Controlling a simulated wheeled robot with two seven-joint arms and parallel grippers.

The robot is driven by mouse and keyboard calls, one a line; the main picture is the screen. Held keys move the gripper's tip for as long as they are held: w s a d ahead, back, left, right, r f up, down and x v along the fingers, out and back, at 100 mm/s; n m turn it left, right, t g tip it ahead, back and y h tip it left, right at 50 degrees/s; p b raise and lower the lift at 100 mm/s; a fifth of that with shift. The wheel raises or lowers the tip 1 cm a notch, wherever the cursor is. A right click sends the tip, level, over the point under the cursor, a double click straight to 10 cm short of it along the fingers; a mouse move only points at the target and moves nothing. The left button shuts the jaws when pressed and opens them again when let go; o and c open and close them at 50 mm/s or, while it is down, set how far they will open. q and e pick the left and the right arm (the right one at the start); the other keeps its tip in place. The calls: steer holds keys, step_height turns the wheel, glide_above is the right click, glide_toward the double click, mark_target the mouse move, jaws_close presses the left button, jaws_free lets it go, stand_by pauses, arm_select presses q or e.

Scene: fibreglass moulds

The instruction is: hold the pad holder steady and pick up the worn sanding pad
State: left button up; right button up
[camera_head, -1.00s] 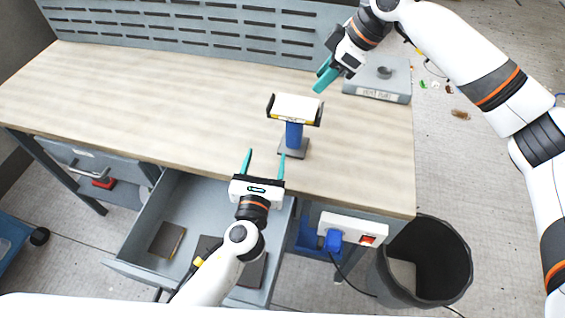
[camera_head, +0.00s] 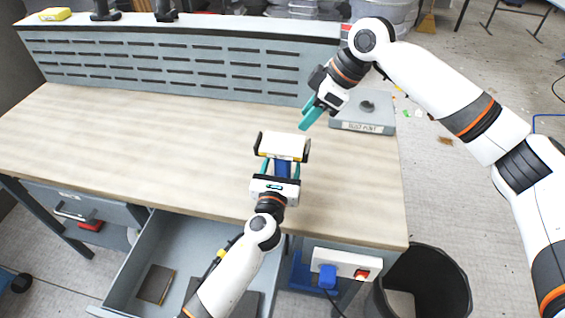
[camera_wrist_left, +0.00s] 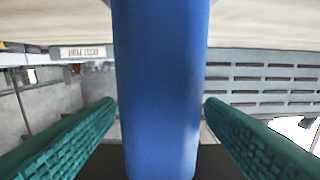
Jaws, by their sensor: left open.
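The pad holder (camera_head: 283,168) stands on the bench, its blue post upright. On top it carries a pale, flat block with a yellow lower edge, the sanding pad (camera_head: 284,146), between dark end clips. How worn the pad is cannot be made out. My left gripper (camera_head: 282,170) is open with its teal fingers on either side of the post. In the left wrist view the blue post (camera_wrist_left: 160,90) fills the middle between both fingers, not clamped. My right gripper (camera_head: 307,118) hangs above and right of the pad, apart from it; its finger gap is unclear.
A grey labelled dust point box (camera_head: 362,127) sits at the bench's right end, close to my right gripper. A slotted panel (camera_head: 180,62) runs along the back. An open drawer (camera_head: 180,250) with dark flat pieces lies below the front edge. A black bin (camera_head: 428,275) stands right. The bench's left is clear.

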arm_select(q)
steer(key=shift+w, duration=0.35)
steer(key=shift+c, duration=0.5)
